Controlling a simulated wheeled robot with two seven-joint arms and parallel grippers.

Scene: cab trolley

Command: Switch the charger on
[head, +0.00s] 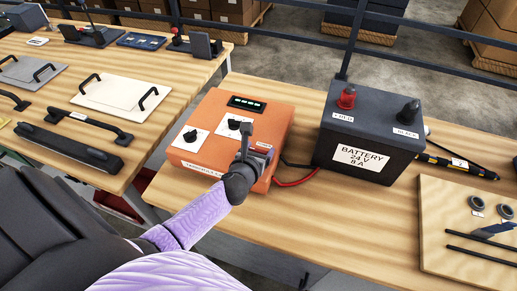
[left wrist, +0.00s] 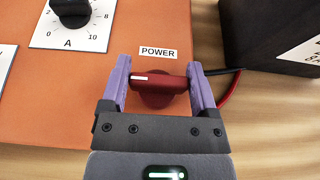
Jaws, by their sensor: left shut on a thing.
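The charger (head: 212,159) is an orange box on the wooden table, with two black dials on white plates and a small display with green marks on top. In the left wrist view, its red switch knob (left wrist: 159,88) lies crosswise below the POWER label (left wrist: 158,53). My left gripper (left wrist: 160,85) has one finger at each end of the knob and is shut on it. In the head view my left gripper (head: 250,160) covers the knob at the charger's front right. My right gripper is not in view.
The black battery (head: 365,135), labelled 24 V 8 A, stands right of the charger, with red and black leads (head: 297,179) between them. A wooden board (head: 450,225) with fittings lies at the right. Another table (head: 60,160) with handles and panels stands at the left.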

